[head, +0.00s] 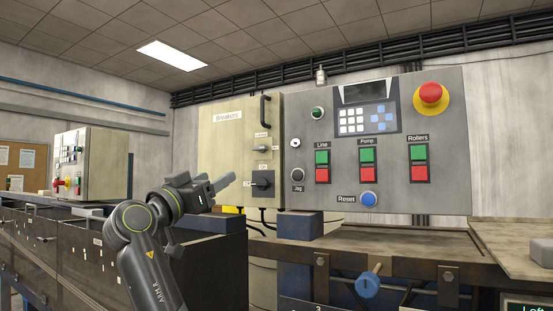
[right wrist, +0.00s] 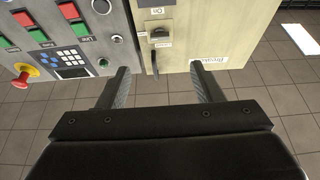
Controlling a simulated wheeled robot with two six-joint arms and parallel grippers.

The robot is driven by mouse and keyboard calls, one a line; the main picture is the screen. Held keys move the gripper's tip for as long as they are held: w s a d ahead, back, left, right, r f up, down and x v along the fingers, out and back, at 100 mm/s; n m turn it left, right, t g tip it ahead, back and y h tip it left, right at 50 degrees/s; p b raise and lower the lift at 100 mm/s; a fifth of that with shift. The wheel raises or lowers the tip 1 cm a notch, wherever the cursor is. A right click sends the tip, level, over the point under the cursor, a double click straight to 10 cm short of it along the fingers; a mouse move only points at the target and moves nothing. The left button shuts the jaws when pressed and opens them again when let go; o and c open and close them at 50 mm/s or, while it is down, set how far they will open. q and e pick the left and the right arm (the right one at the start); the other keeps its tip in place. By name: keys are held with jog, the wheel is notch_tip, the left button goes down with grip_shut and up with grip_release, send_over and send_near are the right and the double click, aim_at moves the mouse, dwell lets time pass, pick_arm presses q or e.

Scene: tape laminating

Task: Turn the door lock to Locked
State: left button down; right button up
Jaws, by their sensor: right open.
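The door lock (head: 262,148) is a small knob on the beige breaker cabinet (head: 225,150), under a small label that appears to read Locked. Its exact turn is too small to tell. It also shows upside down in the right wrist view (right wrist: 160,33). My right gripper (head: 222,184) is in front of the cabinet, left of and lower than the lock in the head view. In the right wrist view its two fingers (right wrist: 163,82) are apart with nothing between them, and the lock lies beyond them. My left gripper is in neither view.
A black door handle (head: 264,110) stands out above the lock, and a larger black breaker switch (head: 263,184) is below it. The grey control panel (head: 340,195) with buttons and a red emergency stop (head: 431,93) adjoins on the right. A conveyor bench runs below.

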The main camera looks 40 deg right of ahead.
jog(key=d, duration=0.1)
jog(key=p, duration=0.7)
send_near(258, 149)
jog(key=x, duration=0.4)
jog(key=p+x, duration=0.1)
jog(key=x, duration=0.2)
jog(key=shift+r+p, duration=0.15)
jog(key=shift+p, duration=0.25)
jog(key=shift+w+d, duration=0.3)
jog(key=shift+d, duration=0.4)
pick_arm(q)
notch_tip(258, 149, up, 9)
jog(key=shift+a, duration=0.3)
